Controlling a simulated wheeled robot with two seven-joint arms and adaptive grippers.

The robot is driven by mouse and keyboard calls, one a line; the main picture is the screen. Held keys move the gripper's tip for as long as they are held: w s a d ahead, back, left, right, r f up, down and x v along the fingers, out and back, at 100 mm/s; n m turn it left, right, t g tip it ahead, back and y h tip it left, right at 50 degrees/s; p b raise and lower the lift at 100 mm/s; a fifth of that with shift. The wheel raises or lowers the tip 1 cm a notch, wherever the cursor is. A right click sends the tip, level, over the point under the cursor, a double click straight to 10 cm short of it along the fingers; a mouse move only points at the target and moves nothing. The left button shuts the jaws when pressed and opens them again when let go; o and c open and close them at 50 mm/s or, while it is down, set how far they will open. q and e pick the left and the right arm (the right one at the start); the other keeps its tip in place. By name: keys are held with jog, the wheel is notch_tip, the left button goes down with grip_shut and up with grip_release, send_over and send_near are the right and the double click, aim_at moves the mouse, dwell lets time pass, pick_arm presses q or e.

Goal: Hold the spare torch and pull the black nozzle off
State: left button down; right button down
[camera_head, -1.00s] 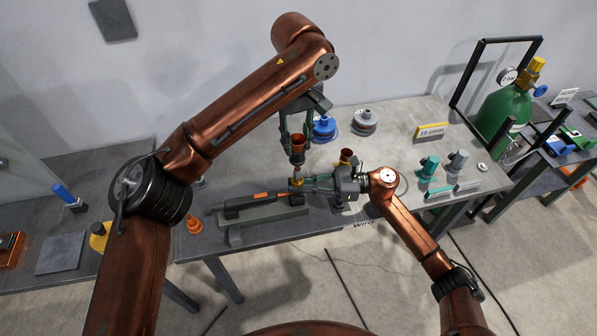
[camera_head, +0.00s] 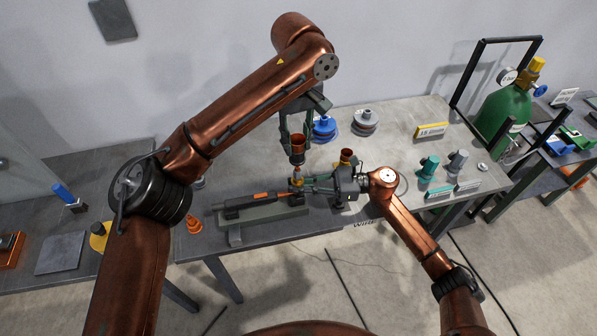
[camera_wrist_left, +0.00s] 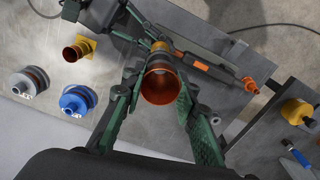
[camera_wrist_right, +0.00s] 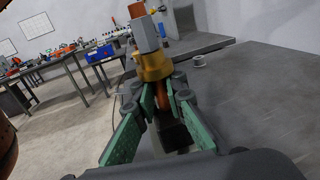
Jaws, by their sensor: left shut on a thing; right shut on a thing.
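The spare torch (camera_head: 262,203), black with an orange strip, lies along a grey stand (camera_head: 236,236). It also shows in the left wrist view (camera_wrist_left: 214,73). My right gripper (camera_head: 301,186) is shut on its copper-coloured neck. In the right wrist view, its fingers (camera_wrist_right: 163,108) sit just below a brass collar (camera_wrist_right: 153,66), with a grey hexagonal part (camera_wrist_right: 144,34) above. My left gripper (camera_head: 298,152) is shut from above on a copper-coloured nozzle (camera_head: 297,141), not visibly black, with its flared mouth up (camera_wrist_left: 160,85). I cannot tell whether the nozzle still touches the collar.
Another copper-coloured cup on a yellow base (camera_wrist_left: 78,50) stands close behind my right gripper. Blue (camera_head: 324,127) and grey (camera_head: 365,121) round parts stand at the back.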

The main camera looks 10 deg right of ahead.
jog(key=c, duration=1.9)
grip_release()
jog(key=shift+o, duration=0.7)
jog(key=shift+o, duration=1.3)
jog(key=o, duration=0.4)
jog(key=o, duration=0.4)
jog(key=shift+o, duration=0.3)
jog(key=o, duration=0.4)
jog(key=shift+c, duration=0.2)
